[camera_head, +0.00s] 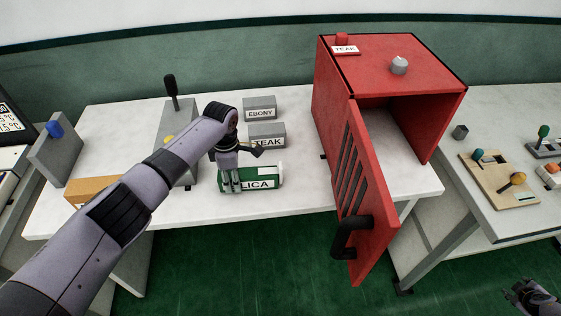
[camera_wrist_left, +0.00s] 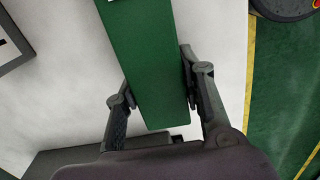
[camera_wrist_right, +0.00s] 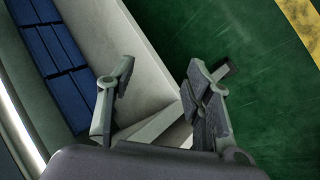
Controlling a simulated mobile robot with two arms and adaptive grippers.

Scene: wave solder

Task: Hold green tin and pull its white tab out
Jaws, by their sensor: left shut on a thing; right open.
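The green tin (camera_head: 270,181) lies on the white table near its front edge, with a white label reading "LICA" in part. A white end, perhaps the tab, shows at its right end (camera_head: 281,173). My left gripper (camera_head: 231,188) is shut on the tin from above, near its left part, and hides some of the label. In the left wrist view the green tin (camera_wrist_left: 152,60) runs between the two fingers (camera_wrist_left: 157,95). My right gripper (camera_head: 530,290) is at the lower right, away from the table; in its wrist view the fingers (camera_wrist_right: 160,85) are apart and empty.
Grey blocks marked EBONY (camera_head: 260,107) and TEAK (camera_head: 267,134) stand behind the tin. A red cabinet (camera_head: 390,70) with its door (camera_head: 365,200) open toward the front stands to the right. A grey lever box (camera_head: 175,125) stands to the left.

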